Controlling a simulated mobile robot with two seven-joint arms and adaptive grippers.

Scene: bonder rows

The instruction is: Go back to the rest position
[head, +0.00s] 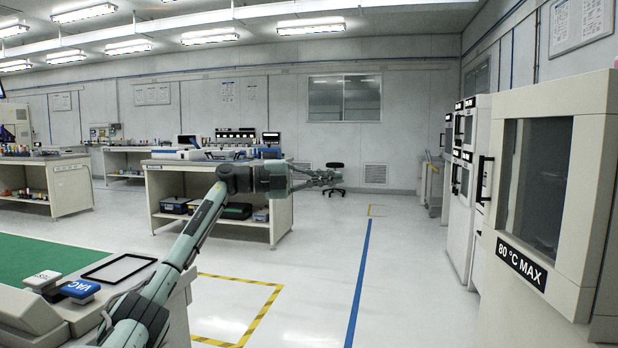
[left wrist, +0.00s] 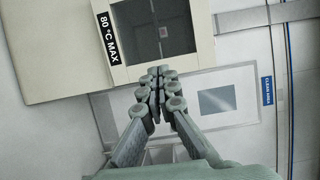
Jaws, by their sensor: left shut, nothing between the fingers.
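My left arm reaches up from the bottom left of the head view. My left gripper (head: 322,177) is held out in the air in front of the far benches, pointing to the right. In the left wrist view its fingers (left wrist: 158,76) are together, with nothing between them. No object touches it. My right gripper is in neither view.
A cabinet (head: 592,170) marked 80 °C MAX stands at the right, with white cabinets (head: 466,190) behind it. A workbench (head: 160,190) stands beyond my arm. A bench with a green mat (head: 40,262) is at the lower left. The floor (head: 325,280) between is clear.

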